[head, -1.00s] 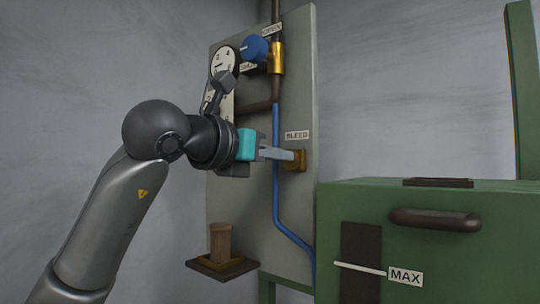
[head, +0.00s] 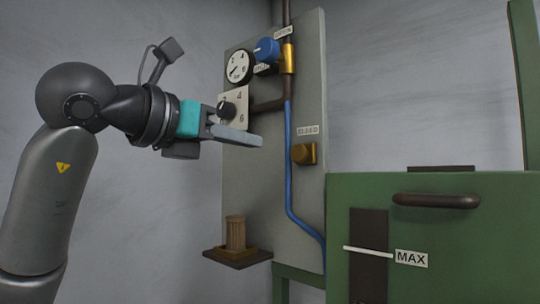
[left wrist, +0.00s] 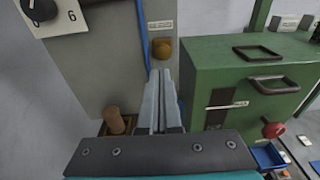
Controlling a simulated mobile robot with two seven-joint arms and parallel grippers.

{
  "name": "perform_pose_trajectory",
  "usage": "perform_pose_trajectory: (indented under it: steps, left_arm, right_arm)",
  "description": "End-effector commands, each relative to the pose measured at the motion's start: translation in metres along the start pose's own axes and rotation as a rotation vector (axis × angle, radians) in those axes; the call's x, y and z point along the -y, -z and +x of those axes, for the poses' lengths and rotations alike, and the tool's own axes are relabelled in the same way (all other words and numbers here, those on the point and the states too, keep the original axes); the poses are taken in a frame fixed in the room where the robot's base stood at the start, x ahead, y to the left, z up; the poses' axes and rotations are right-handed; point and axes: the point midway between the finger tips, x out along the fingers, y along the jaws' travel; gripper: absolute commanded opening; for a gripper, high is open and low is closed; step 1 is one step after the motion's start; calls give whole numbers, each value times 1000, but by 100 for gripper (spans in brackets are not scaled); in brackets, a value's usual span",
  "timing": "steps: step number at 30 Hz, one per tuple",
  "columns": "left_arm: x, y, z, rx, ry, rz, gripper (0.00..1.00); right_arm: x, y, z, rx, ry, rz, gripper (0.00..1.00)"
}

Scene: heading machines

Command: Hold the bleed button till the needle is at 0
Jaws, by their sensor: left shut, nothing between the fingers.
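The bleed button (head: 304,154) is a brown-gold knob on the grey panel, under the BLEED label (head: 308,131). It also shows in the left wrist view (left wrist: 162,47), beyond my fingertips. The round white gauge (head: 238,66) is at the panel's upper left; its dark needle points to the lower left, but I cannot read its value surely. My left gripper (head: 258,141) is shut and empty, left of the button and apart from it. In the left wrist view its fingers (left wrist: 162,75) lie side by side. My right gripper is not in view.
A blue valve handle (head: 266,50) and a dark selector knob (head: 227,109) are on the panel. A blue hose (head: 289,190) runs down it. A wooden peg (head: 236,233) stands on a small shelf. A green cabinet (head: 450,220) stands at the right.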

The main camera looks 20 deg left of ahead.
Motion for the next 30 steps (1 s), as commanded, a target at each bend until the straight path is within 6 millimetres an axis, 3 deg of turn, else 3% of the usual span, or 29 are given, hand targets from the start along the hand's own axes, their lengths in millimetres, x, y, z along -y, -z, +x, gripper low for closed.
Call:
perform_pose_trajectory:
  steps: [3, 6, 25, 28, 30]
  left_arm:
    - [0, -1, -18, 6, -2, 3, 0]
    - [0, -2, -26, 6, -1, 3, 0]
    - [2, -1, -28, 4, 8, 2, 0]
    - [16, 6, -18, 2, 73, 1, 0]
    - [36, 16, -6, 4, 173, -10, 0]
  right_arm:
    - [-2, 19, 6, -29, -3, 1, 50]
    - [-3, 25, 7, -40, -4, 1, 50]
    - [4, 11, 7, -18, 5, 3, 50]
    - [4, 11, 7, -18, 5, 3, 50]
    - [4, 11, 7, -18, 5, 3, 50]
